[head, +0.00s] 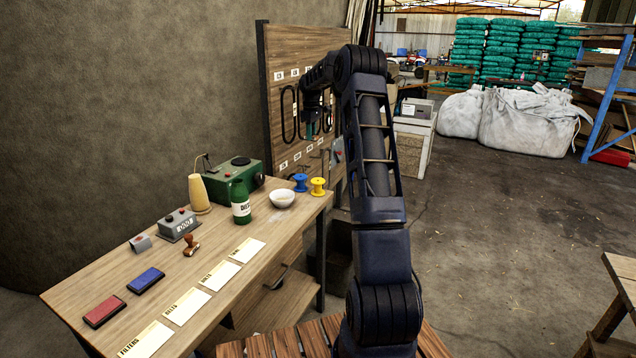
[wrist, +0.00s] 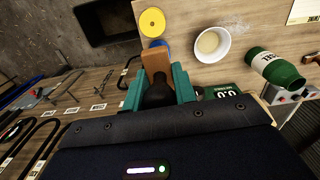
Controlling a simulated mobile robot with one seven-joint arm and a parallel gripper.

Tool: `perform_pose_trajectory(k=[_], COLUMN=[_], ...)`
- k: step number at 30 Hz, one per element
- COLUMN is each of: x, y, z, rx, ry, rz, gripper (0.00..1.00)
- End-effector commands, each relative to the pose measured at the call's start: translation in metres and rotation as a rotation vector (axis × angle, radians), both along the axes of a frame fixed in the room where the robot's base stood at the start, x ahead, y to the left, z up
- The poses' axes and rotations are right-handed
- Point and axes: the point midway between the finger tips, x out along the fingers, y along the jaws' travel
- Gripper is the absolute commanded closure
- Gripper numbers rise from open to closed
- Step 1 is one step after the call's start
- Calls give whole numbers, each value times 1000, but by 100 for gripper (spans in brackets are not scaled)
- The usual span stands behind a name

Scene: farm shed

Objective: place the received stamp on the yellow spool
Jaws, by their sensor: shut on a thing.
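My gripper (wrist: 158,88) is shut on a stamp with a dark handle and a wooden block (wrist: 156,60), which I take to be the received stamp; its label cannot be read. In the head view my gripper (head: 309,130) hangs above the back end of the bench, in front of the pegboard. The yellow spool (head: 318,186) stands upright near the bench's right edge, beside the blue spool (head: 300,182). In the wrist view the yellow spool (wrist: 152,22) lies just beyond the held stamp, apart from it. The blue spool (wrist: 159,43) is mostly hidden behind the stamp.
A white bowl (head: 282,199) and a green bottle (head: 241,207) stand near the spools. A green device (head: 232,178) and a cone (head: 199,193) are behind. Another stamp (head: 191,245), ink pads (head: 146,280) and labelled cards (head: 187,306) lie nearer. The pegboard (head: 300,85) rises behind.

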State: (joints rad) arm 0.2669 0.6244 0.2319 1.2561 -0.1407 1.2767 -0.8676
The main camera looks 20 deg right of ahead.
Motion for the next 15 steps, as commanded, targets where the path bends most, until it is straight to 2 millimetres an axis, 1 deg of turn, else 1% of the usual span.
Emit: perform_pose_trajectory(k=[1, 3, 5, 7, 11, 15], x=[-2, -4, -5, -6, -7, -7], y=[-10, -20, -25, -28, -29, -29], z=[1, 2, 1, -4, -26, -56], rx=[0, 0, 0, 1, 1, 0], ry=[0, 0, 0, 2, 4, 3], rz=[-16, -32, -40, -44, -46, -46], gripper=[95, 95, 95, 95, 95, 95])
